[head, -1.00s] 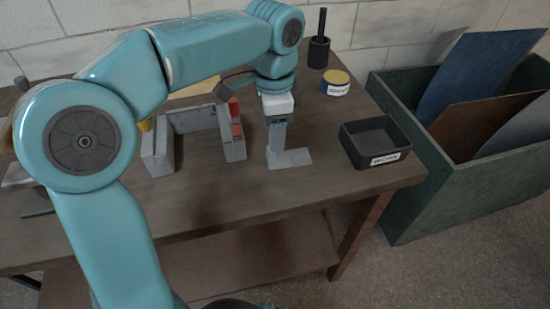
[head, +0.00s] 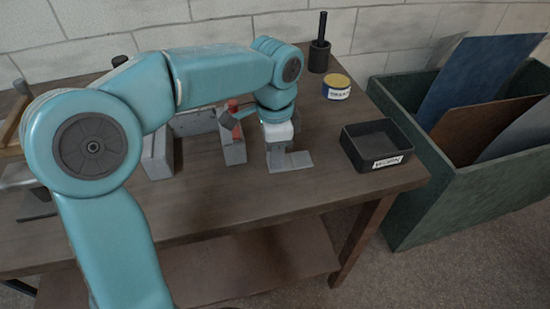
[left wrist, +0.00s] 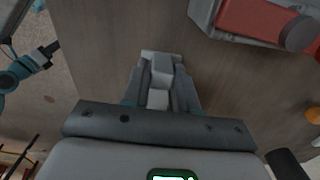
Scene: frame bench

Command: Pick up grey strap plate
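The grey strap plate (head: 299,160) lies flat on the bench near its front edge, left of the black tray. My left gripper (head: 277,157) is down at its left part and hides some of it. In the left wrist view, the two fingers (left wrist: 161,80) stand apart with a light grey piece (left wrist: 158,68) between them. I cannot tell whether they press on it. A teal arm part with a dark end (left wrist: 44,56) at the left of the wrist view looks like my right arm; its finger state is too small to read.
A grey block fixture with a red part (head: 233,143) stands just left of the gripper. A black labelled tray (head: 378,147) is to the right. A yellow-topped tin (head: 336,87) and a dark cup (head: 319,55) stand behind. A green bin (head: 450,185) with sheets stands right of the bench.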

